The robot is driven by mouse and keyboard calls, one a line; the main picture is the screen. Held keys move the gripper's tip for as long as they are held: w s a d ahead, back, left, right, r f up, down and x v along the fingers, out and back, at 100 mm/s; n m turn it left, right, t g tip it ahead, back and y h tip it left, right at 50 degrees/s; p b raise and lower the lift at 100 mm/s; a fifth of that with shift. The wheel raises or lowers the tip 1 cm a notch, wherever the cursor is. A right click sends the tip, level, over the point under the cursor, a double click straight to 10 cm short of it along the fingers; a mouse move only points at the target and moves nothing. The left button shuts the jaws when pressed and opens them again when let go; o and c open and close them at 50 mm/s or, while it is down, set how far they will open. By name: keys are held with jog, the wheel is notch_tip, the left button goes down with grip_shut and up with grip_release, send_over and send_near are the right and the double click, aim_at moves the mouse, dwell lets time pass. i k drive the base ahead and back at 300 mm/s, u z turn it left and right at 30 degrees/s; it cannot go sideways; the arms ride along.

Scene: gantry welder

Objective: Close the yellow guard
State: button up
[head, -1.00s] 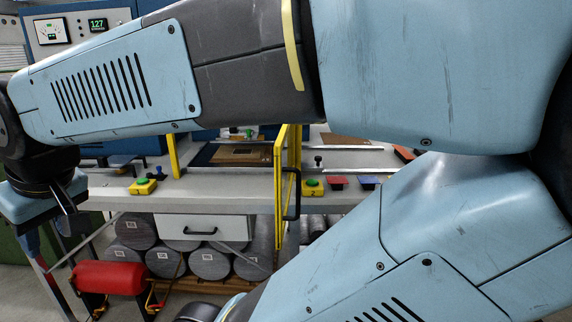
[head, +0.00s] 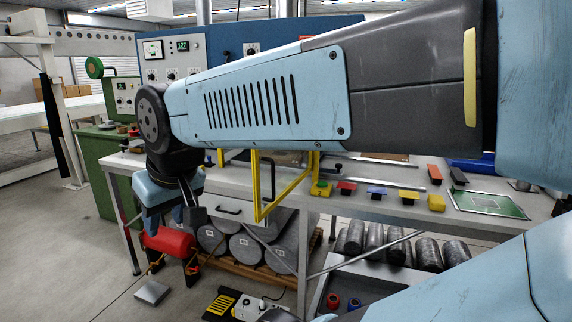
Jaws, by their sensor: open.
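The yellow guard (head: 257,188) is a thin yellow frame at the front of the workbench, in the middle of the head view. It stands swung out past the bench's front edge, so it is open. A black handle (head: 272,176) is on it. My forearm hides the guard's upper part and what lies behind it. My gripper (head: 172,219) hangs pointing down to the left of the guard, in front of the bench. It is open, empty and apart from the guard.
Grey rolls (head: 245,248) lie under the bench.

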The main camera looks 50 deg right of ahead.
aim_at(259, 214)
jog(key=z, duration=0.15)
jog(key=k, duration=0.2)
jog(key=z, duration=1.2)
jog(key=i, duration=1)
jog(key=u, duration=0.2)
jog(key=k, duration=0.9)
jog(key=u, duration=0.05)
